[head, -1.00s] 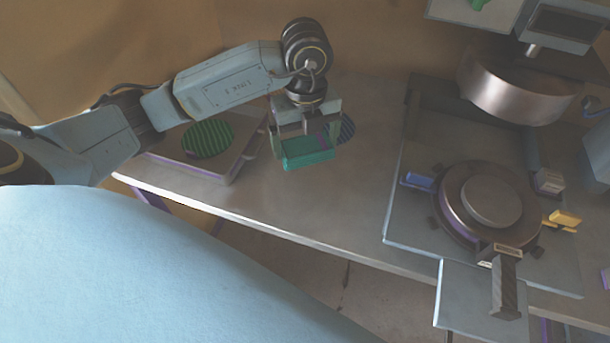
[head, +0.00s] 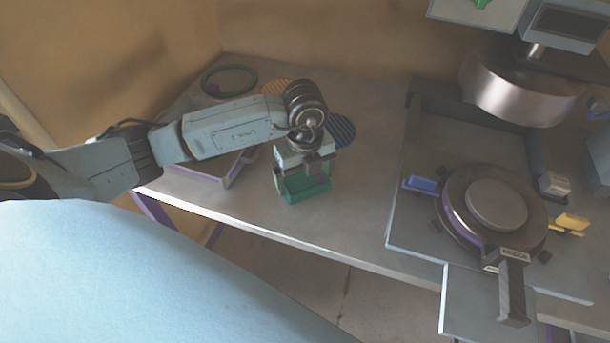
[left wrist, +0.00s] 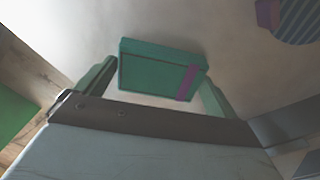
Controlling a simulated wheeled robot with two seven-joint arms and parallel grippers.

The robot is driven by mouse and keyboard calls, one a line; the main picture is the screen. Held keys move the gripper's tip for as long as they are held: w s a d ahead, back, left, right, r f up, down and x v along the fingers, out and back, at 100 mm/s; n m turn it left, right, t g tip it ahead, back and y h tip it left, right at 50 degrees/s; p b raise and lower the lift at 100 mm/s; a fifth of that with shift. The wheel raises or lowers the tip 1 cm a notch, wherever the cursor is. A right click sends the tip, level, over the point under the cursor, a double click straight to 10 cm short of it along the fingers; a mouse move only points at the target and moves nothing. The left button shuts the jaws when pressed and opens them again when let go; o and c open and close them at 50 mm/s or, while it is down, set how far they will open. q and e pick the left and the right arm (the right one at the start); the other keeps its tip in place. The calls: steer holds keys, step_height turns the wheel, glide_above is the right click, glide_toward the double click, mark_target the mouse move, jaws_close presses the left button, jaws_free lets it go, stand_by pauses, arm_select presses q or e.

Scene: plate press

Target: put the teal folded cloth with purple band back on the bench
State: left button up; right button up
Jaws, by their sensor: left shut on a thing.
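The teal folded cloth with a purple band (head: 308,188) is between the fingers of my left gripper (head: 304,180), low over the bench (head: 350,225) near its front edge. In the left wrist view the cloth (left wrist: 160,72) sits between both fingers, its purple band toward the right. Bench surface shows around it. I cannot tell whether its underside touches the bench. The left gripper is shut on the cloth. My right gripper is not in view.
The press with its round plate (head: 497,205), blue tab (head: 421,184) and yellow tab (head: 571,222) stands at the right. A striped blue disc (head: 340,130) lies behind my gripper. A green ring (head: 229,80) lies at the back left. Bench between cloth and press is clear.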

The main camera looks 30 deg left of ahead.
mark_target(305, 179)
arm_select(q)
steer(key=shift+f, duration=0.1)
steer(key=o, duration=0.6)
steer(key=shift+r, duration=0.45)
step_height(305, 179, up, 12)
steer(key=p, duration=0.1)
steer(key=shift+f+p, duration=0.2)
steer(key=shift+p, duration=0.15)
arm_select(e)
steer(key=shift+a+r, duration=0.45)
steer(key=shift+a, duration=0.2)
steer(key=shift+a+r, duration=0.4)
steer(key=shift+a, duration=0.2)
